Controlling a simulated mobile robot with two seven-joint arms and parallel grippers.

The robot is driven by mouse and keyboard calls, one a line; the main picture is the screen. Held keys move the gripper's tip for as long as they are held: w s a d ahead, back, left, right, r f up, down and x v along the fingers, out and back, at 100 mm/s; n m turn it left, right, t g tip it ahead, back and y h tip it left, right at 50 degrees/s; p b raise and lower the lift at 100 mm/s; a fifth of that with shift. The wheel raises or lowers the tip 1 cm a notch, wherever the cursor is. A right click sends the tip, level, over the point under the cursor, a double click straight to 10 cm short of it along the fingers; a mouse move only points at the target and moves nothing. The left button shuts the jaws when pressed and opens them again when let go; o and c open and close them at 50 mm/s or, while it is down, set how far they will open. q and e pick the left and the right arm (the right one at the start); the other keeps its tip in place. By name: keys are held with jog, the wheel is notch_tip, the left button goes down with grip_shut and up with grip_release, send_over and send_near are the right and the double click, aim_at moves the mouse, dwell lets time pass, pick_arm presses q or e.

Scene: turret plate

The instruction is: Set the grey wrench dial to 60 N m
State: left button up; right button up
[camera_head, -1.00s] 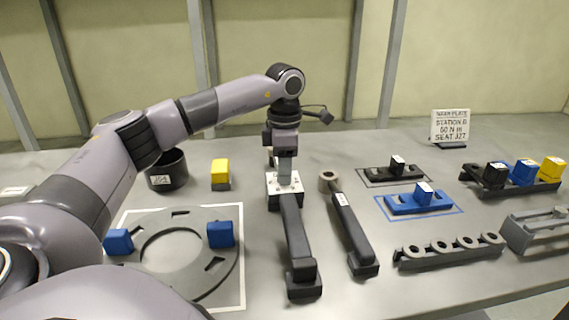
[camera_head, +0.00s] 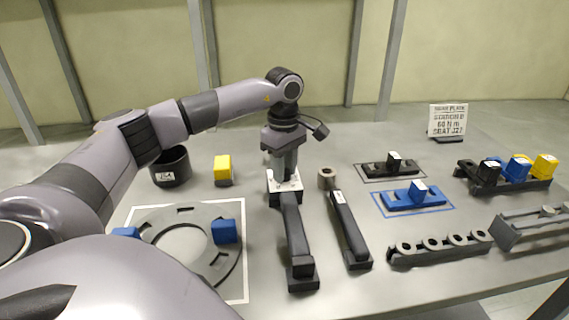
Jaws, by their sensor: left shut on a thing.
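A dark grey wrench-like tool (camera_head: 293,240) lies on the table, pointing towards me. At its far end is a block with a white, marked top face (camera_head: 284,182), which looks like the dial. My left gripper (camera_head: 284,175) points straight down onto this face and is shut on the dial. The fingers cover the middle of the face, and its marks are too small to read. A second dark wrench (camera_head: 347,225) with a grey ring head lies just to the right. The sign (camera_head: 449,121) at the back reads station B, 60 N m, seat J27. My right gripper is not in view.
A grey ring plate (camera_head: 163,222) with blue blocks lies at left. A black cup (camera_head: 170,168) and a yellow block (camera_head: 223,170) stand behind it. Blue (camera_head: 427,197) and black (camera_head: 376,169) holders, a rack of rings (camera_head: 441,247) and a block rack (camera_head: 506,183) fill the right.

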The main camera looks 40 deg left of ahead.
pick_arm(q)
jog(key=shift+m, duration=0.5)
jog(key=o, duration=1.1)
jog(key=shift+c, duration=0.2)
jog(key=shift+r+b, duration=0.3)
jog(key=shift+r, duration=3.35)
